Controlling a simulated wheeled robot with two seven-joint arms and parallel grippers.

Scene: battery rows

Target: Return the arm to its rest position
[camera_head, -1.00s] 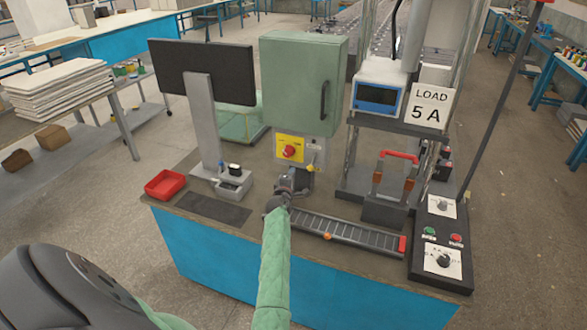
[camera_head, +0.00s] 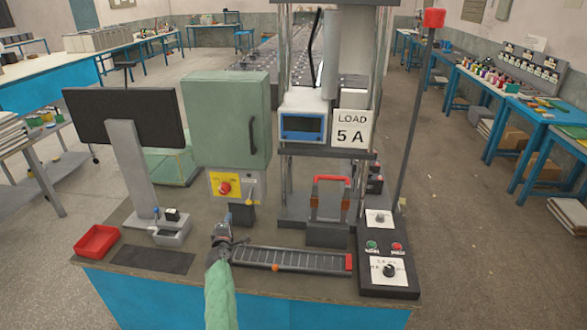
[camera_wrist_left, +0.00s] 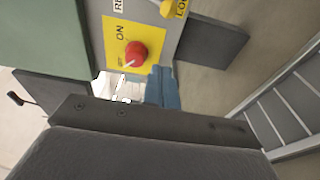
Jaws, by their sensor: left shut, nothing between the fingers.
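My left arm (camera_head: 220,295), in a green sleeve, reaches up from the bottom of the head view. Its gripper (camera_head: 228,219) is shut and empty over the bench, just in front of and below the switch panel. In the left wrist view the blue fingertips (camera_wrist_left: 161,88) are together, appearing just beside the red knob (camera_wrist_left: 135,54) on its yellow plate; I cannot tell whether they touch it. The knob also shows in the head view (camera_head: 224,188), under the green cabinet (camera_head: 227,120). My right gripper is not in view.
A slotted rail (camera_head: 300,260) lies right of the gripper. A control box (camera_head: 388,262) and load stand (camera_head: 327,232) are further right. A monitor (camera_head: 126,117), red tray (camera_head: 97,241) and dark mat (camera_head: 152,259) are left. The bench front is clear.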

